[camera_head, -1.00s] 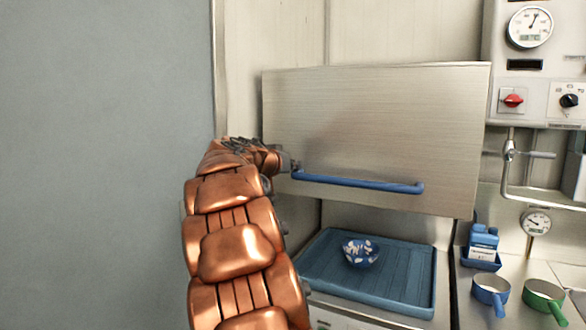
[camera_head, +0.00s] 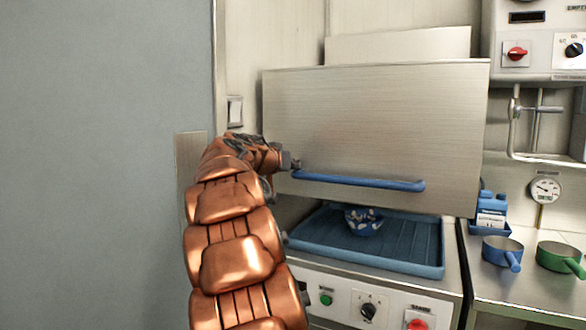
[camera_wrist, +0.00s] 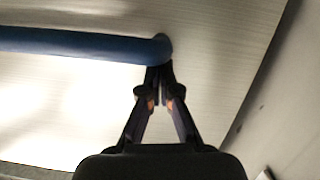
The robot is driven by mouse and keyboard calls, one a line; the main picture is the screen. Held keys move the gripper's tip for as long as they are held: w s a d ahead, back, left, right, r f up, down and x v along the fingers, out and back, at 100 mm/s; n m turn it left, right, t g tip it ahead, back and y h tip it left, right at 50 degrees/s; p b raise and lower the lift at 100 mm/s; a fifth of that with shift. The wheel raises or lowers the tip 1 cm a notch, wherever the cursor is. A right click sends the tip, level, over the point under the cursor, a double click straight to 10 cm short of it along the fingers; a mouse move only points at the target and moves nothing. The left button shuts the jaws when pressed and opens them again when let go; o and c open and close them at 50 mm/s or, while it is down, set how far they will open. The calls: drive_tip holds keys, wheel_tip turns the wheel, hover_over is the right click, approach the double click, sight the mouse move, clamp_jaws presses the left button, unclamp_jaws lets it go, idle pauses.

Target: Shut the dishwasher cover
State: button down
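The dishwasher cover (camera_head: 370,125) is a brushed-metal hood, partly raised, with a gap above the blue rack tray (camera_head: 425,262). Its blue bar handle (camera_head: 360,183) runs along the lower front and also shows in the wrist view (camera_wrist: 80,45). A patterned blue bowl (camera_head: 363,222) sits on the tray, its top partly hidden by the cover. My gripper (camera_head: 293,164) is at the handle's left end. In the wrist view, my gripper's fingertips (camera_wrist: 160,74) are close together at the handle's end, seemingly touching it, with nothing clearly between them.
The dishwasher's front panel (camera_head: 385,308) has a green button, a knob and a red button. On the right counter stand a blue pan (camera_head: 500,251), a green pan (camera_head: 560,257) and a blue container (camera_head: 490,215). A grey surface (camera_head: 95,165) fills the left.

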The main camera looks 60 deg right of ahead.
wheel_tip(320, 180, down, 20)
drive_tip(key=b, duration=1.9)
drive_tip(key=shift+r, duration=0.15)
drive_tip(key=shift+d+f+b, duration=0.1)
drive_tip(key=shift+f+b, duration=0.2)
wheel_tip(320, 180, up, 5)
drive_tip(key=p, duration=0.3)
drive_tip(key=v, duration=1)
drive_tip(key=shift+w+a+p, duration=0.2)
drive_tip(key=shift+w+p, duration=0.1)
